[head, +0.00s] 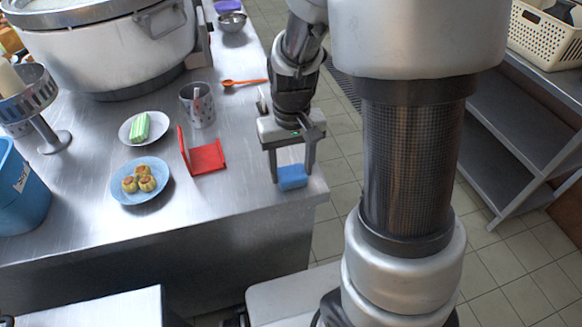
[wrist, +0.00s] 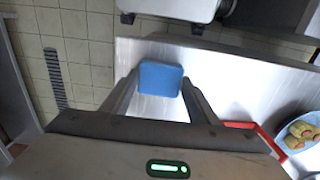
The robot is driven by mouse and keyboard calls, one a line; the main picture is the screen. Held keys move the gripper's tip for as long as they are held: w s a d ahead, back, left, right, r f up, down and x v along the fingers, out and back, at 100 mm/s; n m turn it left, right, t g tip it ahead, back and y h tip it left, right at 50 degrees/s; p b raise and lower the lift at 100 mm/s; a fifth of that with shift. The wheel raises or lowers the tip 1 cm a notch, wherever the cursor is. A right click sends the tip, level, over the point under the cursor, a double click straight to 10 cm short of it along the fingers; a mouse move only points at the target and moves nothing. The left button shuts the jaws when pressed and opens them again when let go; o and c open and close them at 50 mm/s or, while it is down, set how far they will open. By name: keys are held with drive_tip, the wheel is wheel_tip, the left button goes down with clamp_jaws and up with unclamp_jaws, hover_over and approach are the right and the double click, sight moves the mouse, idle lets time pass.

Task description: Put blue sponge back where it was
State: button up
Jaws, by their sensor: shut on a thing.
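The blue sponge (head: 293,177) is between the fingers of my gripper (head: 292,174), near the right front corner of the steel counter. My gripper is shut on it and points down. In the wrist view the sponge (wrist: 160,78) sits between the two fingertips (wrist: 158,88), with the counter's edge close by. I cannot tell whether the sponge touches the counter top or is held slightly above it.
A red holder (head: 207,159) stands left of my gripper. A blue plate with pastries (head: 141,197), a white plate (head: 131,138), a perforated steel cup (head: 204,120) and an orange spoon (head: 245,82) lie farther left and back. A large pot (head: 110,60) fills the back left.

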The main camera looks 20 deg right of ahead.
drive_tip(key=shift+f, duration=0.2)
drive_tip(key=o, duration=1)
drive_tip(key=shift+r, duration=0.1)
wheel_tip(320, 180, up, 11)
drive_tip(key=p, duration=0.3)
wheel_tip(320, 180, up, 8)
drive_tip(key=f+t, duration=0.1)
drive_tip(key=t, duration=0.1)
hover_over(291, 172)
drive_tip(key=s, duration=0.4)
drive_tip(key=shift+s+r+t, duration=0.6)
drive_tip(key=shift+s+r, duration=0.25)
drive_tip(key=shift+s, duration=0.45)
drive_tip(key=shift+s+r+t, duration=0.6)
drive_tip(key=shift+s+r, duration=0.3)
drive_tip(key=shift+s, duration=0.45)
drive_tip(key=shift+s+r+t, duration=0.6)
drive_tip(key=shift+s+r, duration=0.25)
drive_tip(key=shift+s, duration=0.45)
